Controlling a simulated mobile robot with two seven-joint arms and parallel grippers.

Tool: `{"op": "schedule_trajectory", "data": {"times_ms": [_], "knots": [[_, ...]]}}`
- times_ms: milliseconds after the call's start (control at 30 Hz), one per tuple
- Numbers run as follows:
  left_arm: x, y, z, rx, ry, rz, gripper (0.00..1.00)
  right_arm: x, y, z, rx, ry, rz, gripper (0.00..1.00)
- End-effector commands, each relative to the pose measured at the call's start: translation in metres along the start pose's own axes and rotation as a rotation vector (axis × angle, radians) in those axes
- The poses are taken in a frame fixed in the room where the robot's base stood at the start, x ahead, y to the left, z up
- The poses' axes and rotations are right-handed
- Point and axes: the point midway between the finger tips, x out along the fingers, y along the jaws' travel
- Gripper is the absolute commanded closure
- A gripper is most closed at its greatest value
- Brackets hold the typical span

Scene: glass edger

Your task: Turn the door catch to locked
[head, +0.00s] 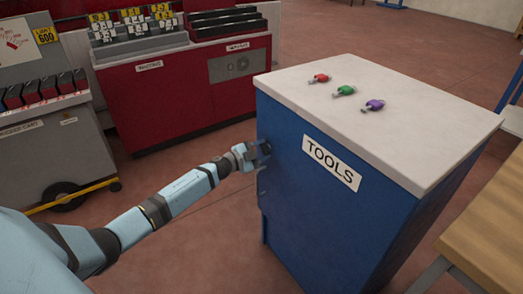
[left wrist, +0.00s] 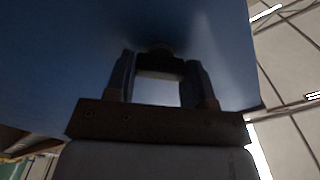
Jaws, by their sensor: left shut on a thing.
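The blue tools cabinet (head: 330,215) stands at the right of centre in the head view, with a white top and a "TOOLS" label on its front. My left gripper (head: 264,148) is at the upper left edge of the cabinet's front. In the left wrist view, its two fingers (left wrist: 160,75) reach to a small dark piece (left wrist: 160,50) on the blue face and are shut on it. This appears to be the door catch. The fingers hide most of it, and I cannot tell which way it is turned. My right gripper is not in view.
A red machine cabinet (head: 165,105) and a grey cart (head: 50,150) stand at the left. A wooden table (head: 490,225) is close at the right. Open floor lies between.

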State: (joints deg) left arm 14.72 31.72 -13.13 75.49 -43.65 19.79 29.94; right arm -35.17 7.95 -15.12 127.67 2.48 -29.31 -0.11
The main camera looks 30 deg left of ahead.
Motion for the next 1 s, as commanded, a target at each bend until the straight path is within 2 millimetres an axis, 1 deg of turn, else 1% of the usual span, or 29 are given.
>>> {"op": "schedule_trajectory", "data": {"times_ms": [300,600,800,1000], "knots": [[0.0001,0.0019,0.0007,0.302,0.001,0.0,0.75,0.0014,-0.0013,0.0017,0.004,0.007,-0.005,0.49],[0.0001,0.0029,0.0009,0.555,0.002,0.0,0.75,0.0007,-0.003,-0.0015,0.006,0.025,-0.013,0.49],[0.0002,0.0032,0.0011,0.671,0.001,0.0,0.75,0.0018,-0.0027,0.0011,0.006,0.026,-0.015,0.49],[0.0002,0.0032,0.001,0.742,0.001,0.0,0.75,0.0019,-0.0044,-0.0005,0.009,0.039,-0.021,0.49]]}}
